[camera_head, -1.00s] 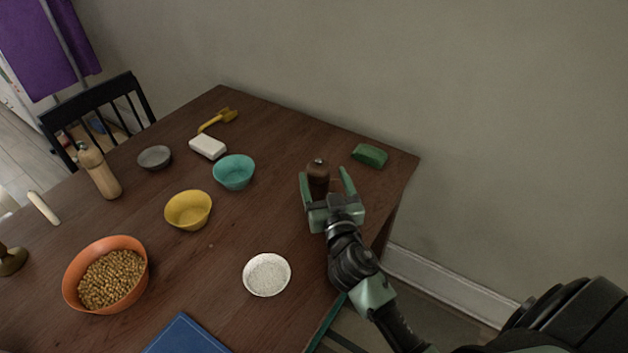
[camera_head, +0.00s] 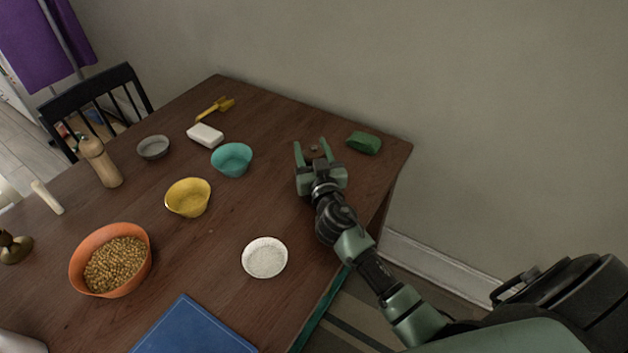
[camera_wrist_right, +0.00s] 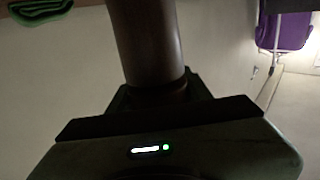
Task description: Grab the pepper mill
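The pepper mill (camera_head: 314,149) is dark brown with a small metal knob on top. In the head view it stands at the table's far right, mostly merging with the dark wood. My right gripper (camera_head: 311,149) is around it, one green finger on each side, and looks shut on it. In the right wrist view the mill (camera_wrist_right: 147,45) is a thick brown cylinder close in front of the palm; the finger contact is hidden there. A light wooden mill-shaped item (camera_head: 101,162) stands upright at the table's left. My left gripper is not in view.
A white bowl (camera_head: 264,258), teal bowl (camera_head: 232,160) and yellow bowl (camera_head: 188,197) stand to the left. The table (camera_head: 250,205) is clear between them and the gripper.

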